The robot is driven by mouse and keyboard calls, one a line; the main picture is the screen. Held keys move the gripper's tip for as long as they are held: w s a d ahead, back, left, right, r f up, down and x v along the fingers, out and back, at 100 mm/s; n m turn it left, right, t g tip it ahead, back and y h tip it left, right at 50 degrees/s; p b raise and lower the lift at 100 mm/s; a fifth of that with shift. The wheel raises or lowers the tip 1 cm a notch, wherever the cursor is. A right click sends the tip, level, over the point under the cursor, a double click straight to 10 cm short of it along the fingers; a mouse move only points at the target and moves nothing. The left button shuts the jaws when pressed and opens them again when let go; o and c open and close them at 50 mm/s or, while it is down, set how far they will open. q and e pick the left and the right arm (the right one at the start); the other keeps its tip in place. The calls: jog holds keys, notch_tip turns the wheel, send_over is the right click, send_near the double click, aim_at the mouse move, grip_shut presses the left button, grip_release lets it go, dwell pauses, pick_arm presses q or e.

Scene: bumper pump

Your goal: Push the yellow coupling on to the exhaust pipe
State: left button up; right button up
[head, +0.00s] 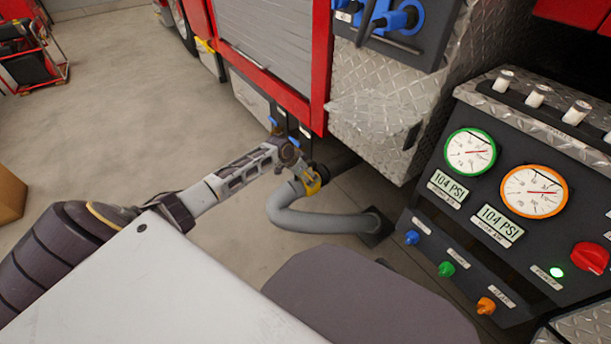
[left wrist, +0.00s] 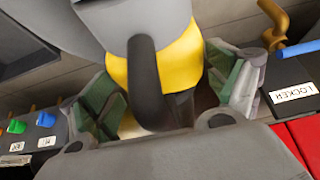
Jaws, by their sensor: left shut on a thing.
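The yellow coupling (head: 313,184) sits at the upper end of a grey hose (head: 310,222), low beside the fire truck. It also shows in the left wrist view (left wrist: 185,62). A dark pipe (head: 343,163), seemingly the exhaust pipe, shows under the truck just beyond the coupling. I cannot tell if the two touch or overlap. My left gripper (head: 302,168) is shut on the coupling, its green-padded fingers on either side in the left wrist view. A dark curved bar (left wrist: 147,85) crosses in front of the yellow there. My right gripper is not in view.
The hose bends to a dark floor fitting (head: 376,228). The pump panel (head: 480,200) with gauges and coloured knobs stands at right. The truck's red and metal side (head: 270,45) is close above the gripper. Concrete floor (head: 110,110) is open at left.

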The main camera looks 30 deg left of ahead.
pick_arm(q)
jog(key=shift+w+r, duration=0.1)
jog(key=shift+r, duration=0.05)
jog(key=shift+w+d+p, duration=0.1)
jog(key=shift+w+p, duration=0.2)
dwell(0.6)
dwell(0.4)
jog(key=shift+r+p, duration=0.1)
jog(key=shift+p, duration=0.2)
dwell(0.7)
